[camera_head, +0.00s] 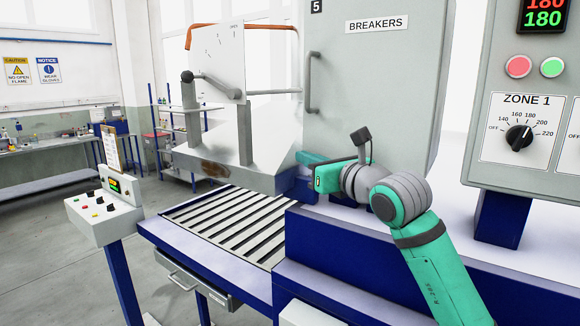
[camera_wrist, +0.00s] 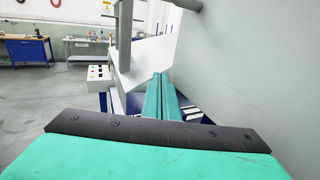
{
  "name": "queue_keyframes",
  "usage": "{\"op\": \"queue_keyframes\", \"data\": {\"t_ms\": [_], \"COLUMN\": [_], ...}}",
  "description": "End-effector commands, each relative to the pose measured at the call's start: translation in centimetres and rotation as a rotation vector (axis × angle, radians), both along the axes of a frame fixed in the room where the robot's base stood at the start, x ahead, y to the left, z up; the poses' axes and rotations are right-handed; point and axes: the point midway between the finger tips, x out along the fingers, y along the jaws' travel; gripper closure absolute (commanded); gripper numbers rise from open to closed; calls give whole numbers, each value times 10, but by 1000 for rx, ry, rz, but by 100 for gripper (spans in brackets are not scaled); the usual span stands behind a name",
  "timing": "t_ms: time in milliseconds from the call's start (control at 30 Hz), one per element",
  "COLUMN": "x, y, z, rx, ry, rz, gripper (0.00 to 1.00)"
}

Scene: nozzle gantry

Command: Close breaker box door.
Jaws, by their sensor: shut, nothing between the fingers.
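The breaker box door (camera_head: 385,90) is a large grey panel with a "BREAKERS" label and an upright bar handle (camera_head: 312,84) near its left edge. I cannot tell whether it is fully closed or slightly ajar. My teal gripper (camera_head: 303,160) is low in front of the door's lower left part, below the handle. In the wrist view, its two fingers (camera_wrist: 160,78) are together and empty. The grey door surface (camera_wrist: 260,70) fills the right side there, beside the fingers. Contact between gripper and door cannot be made out.
A roller conveyor (camera_head: 225,222) runs below and left of my gripper. A grey machine with a lever (camera_head: 210,85) stands behind it. A small button console (camera_head: 103,210) is at the left. A control panel with a ZONE 1 dial (camera_head: 519,136) stands close on the right.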

Motion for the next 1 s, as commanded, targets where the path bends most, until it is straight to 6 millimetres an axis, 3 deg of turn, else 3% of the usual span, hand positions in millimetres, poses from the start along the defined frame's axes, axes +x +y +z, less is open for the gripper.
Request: {"op": "queue_keyframes", "data": {"t_ms": [267, 600, 833, 1000], "x": [-37, -86, -99, -107], "y": [25, 71, 81, 97], "z": [0, 0, -2, -23], "rx": [-2, -2, 8, 93], "ry": [-5, -4, 2, 41], "rz": [-5, 8, 15, 105], "gripper": [100, 100, 100, 100]}}
